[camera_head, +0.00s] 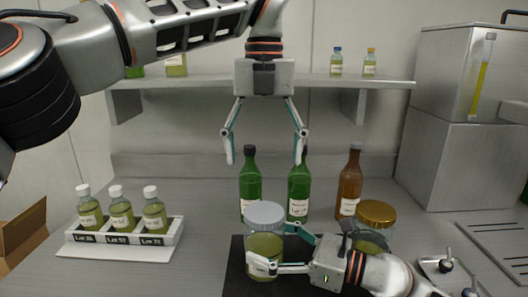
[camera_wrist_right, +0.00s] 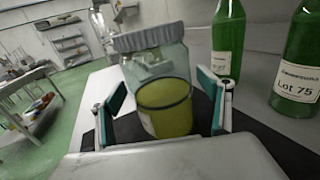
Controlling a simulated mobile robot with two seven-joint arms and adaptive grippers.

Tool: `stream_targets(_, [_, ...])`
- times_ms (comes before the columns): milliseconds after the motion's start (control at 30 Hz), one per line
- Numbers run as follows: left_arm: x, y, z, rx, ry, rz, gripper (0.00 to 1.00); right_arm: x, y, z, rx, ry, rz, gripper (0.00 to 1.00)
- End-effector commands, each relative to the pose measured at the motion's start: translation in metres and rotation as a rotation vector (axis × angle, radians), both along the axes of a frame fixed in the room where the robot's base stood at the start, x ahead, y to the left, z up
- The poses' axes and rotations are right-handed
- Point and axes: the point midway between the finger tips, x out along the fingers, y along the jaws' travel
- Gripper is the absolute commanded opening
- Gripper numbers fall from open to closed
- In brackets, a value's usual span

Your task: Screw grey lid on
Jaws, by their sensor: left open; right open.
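The grey lid (camera_head: 265,213) sits on top of a glass jar (camera_head: 265,245) of yellow-green contents, on a dark mat (camera_head: 236,270). In the right wrist view the grey lid (camera_wrist_right: 148,38) covers the mouth of the jar (camera_wrist_right: 160,85); I cannot tell how tightly it is seated. My right gripper (camera_head: 279,252) is open, with its fingers on either side of the jar's lower body; the wrist view shows these fingers (camera_wrist_right: 164,108) too. My left gripper (camera_head: 265,160) is open and empty, pointing down above the lid.
Two green bottles (camera_head: 249,185) and a brown bottle (camera_head: 349,185) stand behind the jar. A gold-lidded jar (camera_head: 375,215) stands to the right, partly behind my right arm. A white rack (camera_head: 75,237) with three small bottles is at left. A shelf (camera_head: 210,82) runs behind my left gripper.

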Motion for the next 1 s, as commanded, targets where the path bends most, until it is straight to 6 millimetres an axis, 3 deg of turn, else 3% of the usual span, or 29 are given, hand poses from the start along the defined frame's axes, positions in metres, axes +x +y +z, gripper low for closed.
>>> stream_targets(300, [0.000, 0.000, 0.000, 0.000, 0.000, 0.000, 0.78, -0.028, -0.058, -0.001, -0.002, 0.003, -0.002, 0.78])
stream_targets(500, [0.000, 0.000, 0.000, 0.000, 0.000, 0.000, 0.78, -0.041, -0.085, -0.001, 0.000, 0.004, -0.002, 0.78])
stream_targets(1000, [0.000, 0.000, 0.000, 0.000, 0.000, 0.000, 0.78, -0.046, -0.096, 0.001, 0.000, -0.001, 0.000, 0.78])
